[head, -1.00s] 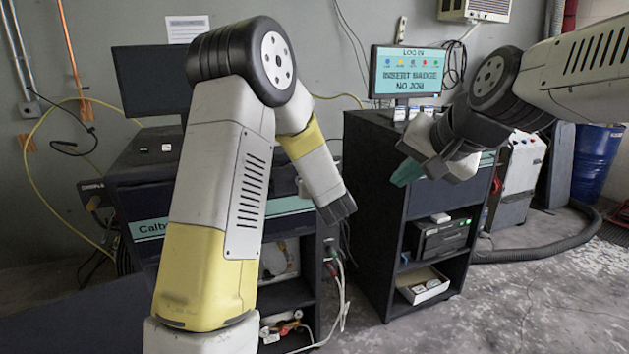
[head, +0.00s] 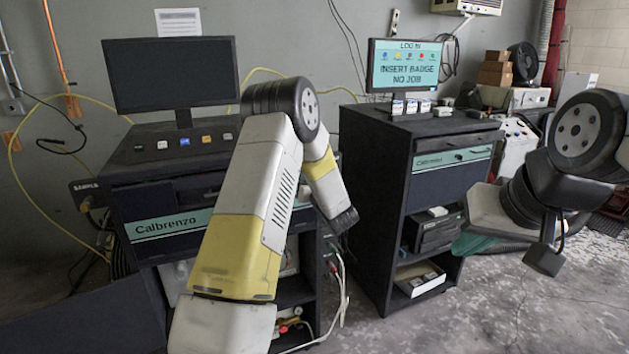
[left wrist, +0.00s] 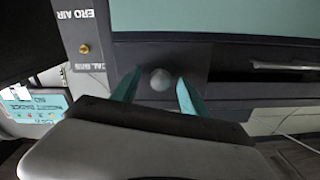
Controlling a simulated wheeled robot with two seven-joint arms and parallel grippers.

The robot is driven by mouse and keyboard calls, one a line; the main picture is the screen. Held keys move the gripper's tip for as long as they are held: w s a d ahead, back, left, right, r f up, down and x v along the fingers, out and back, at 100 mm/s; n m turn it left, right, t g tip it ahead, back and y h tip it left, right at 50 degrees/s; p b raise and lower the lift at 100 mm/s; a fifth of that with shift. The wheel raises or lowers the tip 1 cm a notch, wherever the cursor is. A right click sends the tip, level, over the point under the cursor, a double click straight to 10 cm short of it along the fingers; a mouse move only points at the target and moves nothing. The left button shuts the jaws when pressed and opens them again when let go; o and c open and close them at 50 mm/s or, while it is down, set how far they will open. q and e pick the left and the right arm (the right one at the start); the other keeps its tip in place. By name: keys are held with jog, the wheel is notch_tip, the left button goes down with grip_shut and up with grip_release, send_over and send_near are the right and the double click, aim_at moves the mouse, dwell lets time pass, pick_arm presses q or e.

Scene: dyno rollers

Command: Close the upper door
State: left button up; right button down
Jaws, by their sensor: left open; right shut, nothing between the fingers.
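The left cabinet (head: 130,262) has a dark upper front with a teal Calbrenzo label strip (head: 168,224) and a dark recess above it. The right cabinet (head: 384,215) has a similar dark upper front panel (head: 440,192). I cannot tell which is the upper door or how far it stands open. My left arm crosses before the left cabinet; its fingers are hidden in the head view. In the left wrist view my left gripper (left wrist: 157,92) is open, with a grey round thing (left wrist: 160,79) between its teal fingers; contact is unclear. My right gripper (head: 472,246) is shut and empty, before the right cabinet.
A monitor (head: 168,77) stands on the left cabinet and a lit monitor (head: 404,66) on the right one. Cables (head: 343,300) hang between the cabinets. A brass fitting (left wrist: 84,48) shows in the left wrist view.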

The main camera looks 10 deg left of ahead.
pick_arm(q)
jog(key=shift+w, duration=0.1)
grip_shut()
dwell(1.4)
